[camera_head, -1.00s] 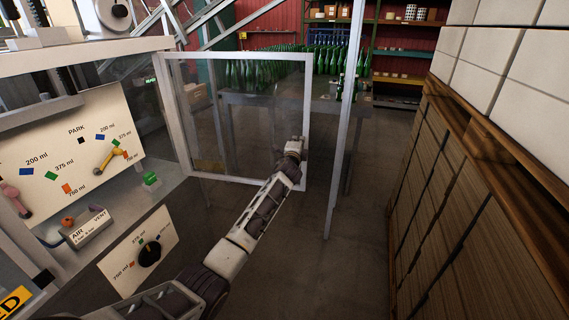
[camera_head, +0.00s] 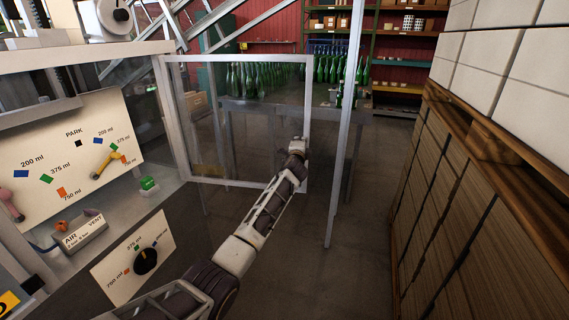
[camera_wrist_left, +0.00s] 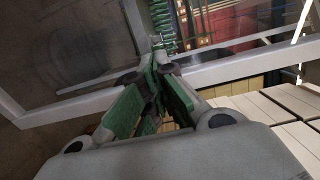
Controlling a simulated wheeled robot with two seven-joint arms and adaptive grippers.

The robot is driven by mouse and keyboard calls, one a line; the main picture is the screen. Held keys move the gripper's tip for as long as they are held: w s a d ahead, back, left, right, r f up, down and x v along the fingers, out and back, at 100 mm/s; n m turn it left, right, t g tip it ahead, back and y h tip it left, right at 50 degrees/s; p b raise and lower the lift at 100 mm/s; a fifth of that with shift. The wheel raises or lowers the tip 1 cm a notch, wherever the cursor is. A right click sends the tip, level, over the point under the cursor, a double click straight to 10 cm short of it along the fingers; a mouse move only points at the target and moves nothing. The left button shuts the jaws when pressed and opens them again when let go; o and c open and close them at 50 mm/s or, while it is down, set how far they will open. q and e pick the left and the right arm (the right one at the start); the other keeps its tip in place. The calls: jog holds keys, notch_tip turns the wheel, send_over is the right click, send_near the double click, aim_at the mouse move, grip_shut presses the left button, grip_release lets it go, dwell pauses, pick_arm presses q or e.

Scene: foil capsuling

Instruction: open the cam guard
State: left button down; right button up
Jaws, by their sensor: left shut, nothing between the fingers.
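The cam guard (camera_head: 240,120) is a clear panel in a pale metal frame. In the head view it stands swung out from the machine's right post, leaving the machine front uncovered beside it. My left gripper (camera_head: 297,146) is at the guard's free right edge, near its lower half. In the left wrist view the green fingers of my left gripper (camera_wrist_left: 156,70) are shut and empty, close to the guard's frame (camera_wrist_left: 215,72). I cannot tell whether they touch it. My right gripper is not in view.
A table with green bottles (camera_head: 250,78) stands behind the guard. A slim upright post (camera_head: 345,130) is just right of my gripper. Stacked boxes (camera_head: 480,200) fill the right side.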

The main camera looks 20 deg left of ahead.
pick_arm(q)
jog(key=s+d, duration=0.1)
jog(key=s, duration=1.1)
jog(key=shift+d, duration=0.35)
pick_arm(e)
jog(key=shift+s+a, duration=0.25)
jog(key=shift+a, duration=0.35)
pick_arm(q)
jog(key=shift+f, duration=0.1)
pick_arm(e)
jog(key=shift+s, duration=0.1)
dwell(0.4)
